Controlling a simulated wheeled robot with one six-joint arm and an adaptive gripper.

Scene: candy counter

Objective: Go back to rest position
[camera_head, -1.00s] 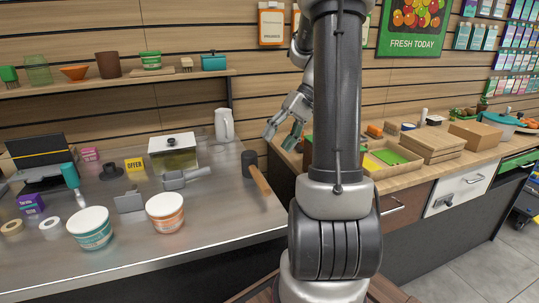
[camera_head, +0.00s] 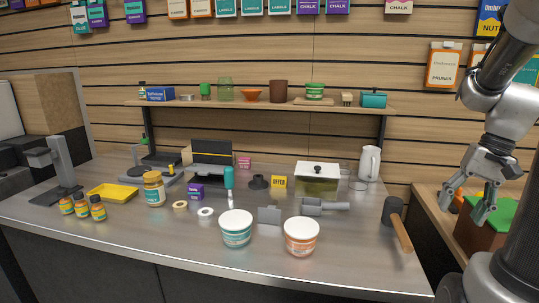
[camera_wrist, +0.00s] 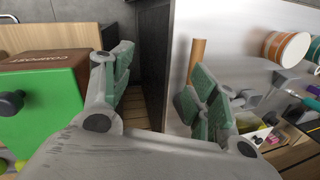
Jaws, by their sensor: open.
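My gripper (camera_head: 468,192) is at the right of the head view, above the gap between the metal counter and the wooden one. Its fingers are spread and hold nothing. In the wrist view my gripper (camera_wrist: 160,90) shows two green-padded fingers wide apart. Between them are the dark counter side and part of the metal top. A green-fronted box with a brown top (camera_wrist: 45,105) is left of the fingers in the wrist view. My upper arm fills the right edge of the head view.
The metal counter (camera_head: 340,275) holds two tubs (camera_head: 237,228), a mallet (camera_head: 399,228), a scoop (camera_head: 325,205), a glass box (camera_head: 317,180), a white jug (camera_head: 369,163) and a yellow tray (camera_head: 113,192). A shelf (camera_head: 250,104) with small containers is behind. The counter's front right is bare.

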